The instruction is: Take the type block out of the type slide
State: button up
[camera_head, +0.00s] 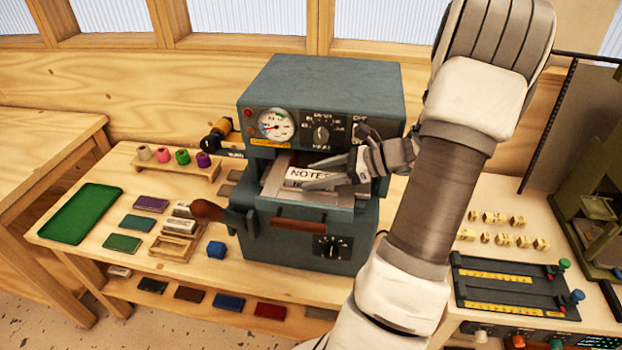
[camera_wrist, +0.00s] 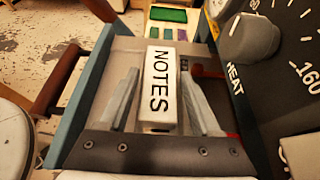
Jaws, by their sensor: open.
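The type block (camera_head: 308,173) is white and reads NOTES in black letters. It sits in the pale metal type slide (camera_head: 272,186) at the front opening of the grey-blue press. My gripper (camera_head: 308,177) reaches in from the right, over the slide. In the wrist view, my gripper (camera_wrist: 158,72) is open, with one finger on each side of the block (camera_wrist: 161,95) and a gap visible beside it. I cannot tell how deep the fingertips are against the block. The near end of the block is partly hidden by the gripper body.
The press (camera_head: 320,85) rises behind the slide with a gauge and knobs. A brown-handled lever (camera_head: 208,210) stands at its left. A small wooden box (camera_head: 175,243), a green tray (camera_head: 82,213) and coloured pads lie left. A black fixture (camera_head: 510,285) and brass pieces lie right.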

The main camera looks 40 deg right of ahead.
grip_shut()
dwell(0.5)
